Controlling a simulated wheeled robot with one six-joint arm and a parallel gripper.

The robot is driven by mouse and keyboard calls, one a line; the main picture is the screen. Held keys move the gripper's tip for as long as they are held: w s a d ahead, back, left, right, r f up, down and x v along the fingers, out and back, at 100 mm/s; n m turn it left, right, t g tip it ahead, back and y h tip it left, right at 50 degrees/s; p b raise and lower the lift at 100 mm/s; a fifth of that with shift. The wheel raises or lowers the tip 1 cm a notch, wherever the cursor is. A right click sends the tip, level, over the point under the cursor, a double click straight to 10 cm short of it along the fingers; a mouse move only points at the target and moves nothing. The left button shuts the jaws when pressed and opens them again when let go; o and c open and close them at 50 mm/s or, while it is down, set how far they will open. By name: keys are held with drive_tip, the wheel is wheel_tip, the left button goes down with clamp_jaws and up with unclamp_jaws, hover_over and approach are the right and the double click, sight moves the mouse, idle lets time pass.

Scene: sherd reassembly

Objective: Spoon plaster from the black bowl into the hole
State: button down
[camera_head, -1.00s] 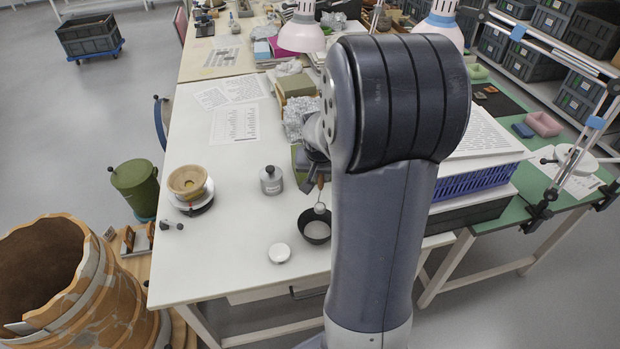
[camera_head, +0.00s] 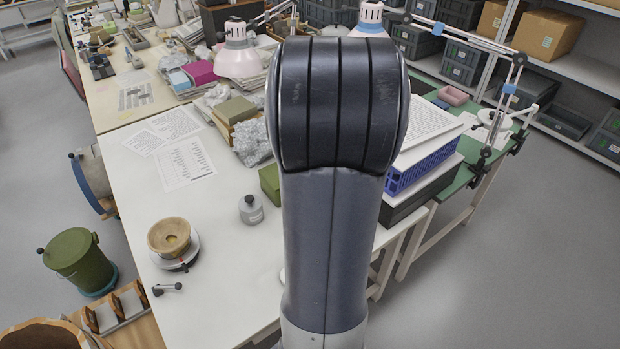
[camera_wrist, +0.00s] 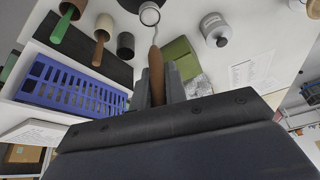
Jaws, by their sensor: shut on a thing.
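In the wrist view my gripper (camera_wrist: 158,88) is shut on the brown wooden handle of a spoon (camera_wrist: 155,62). The spoon's round head points away from my gripper, with pale grey matter showing in it. A dark shape at the top edge beside the spoon head may be the black bowl (camera_wrist: 129,4), mostly cut off. In the head view my arm hides my gripper, the spoon and the black bowl. A tan pot (camera_head: 170,236) with a yellow patch inside stands on a white turntable (camera_head: 178,262) at the table's left. I cannot make out the hole.
A grey lidded jar (camera_head: 251,209) stands right of the pot, and a green block (camera_head: 270,184) lies behind it. A blue crate (camera_head: 420,166) is right of my arm; it also shows in the wrist view (camera_wrist: 75,85). The white table (camera_head: 215,300) is clear in front.

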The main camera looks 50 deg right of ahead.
drive_tip(key=w+a+p, duration=0.6)
drive_tip(key=w+a, duration=2.2)
drive_tip(key=a, duration=0.3)
drive_tip(key=f+y+b, duration=0.1)
drive_tip(key=d+f+t+b, duration=0.1)
drive_tip(key=f, duration=0.1)
drive_tip(key=s+d+f+t+y+b, duration=0.1)
drive_tip(key=b, duration=0.1)
drive_tip(key=shift+s+d+f+m+y, duration=0.1)
drive_tip(key=shift+d+f+m+y, duration=0.1)
drive_tip(key=shift+f+m+y, duration=0.15)
idle(1.3)
drive_tip(key=s+d+f+t+y+b, duration=0.1)
drive_tip(key=b, duration=1.2)
drive_tip(key=shift+s+d+f+m+t, duration=0.1)
drive_tip(key=shift+s+d+m+t, duration=0.15)
drive_tip(key=shift+t, duration=0.15)
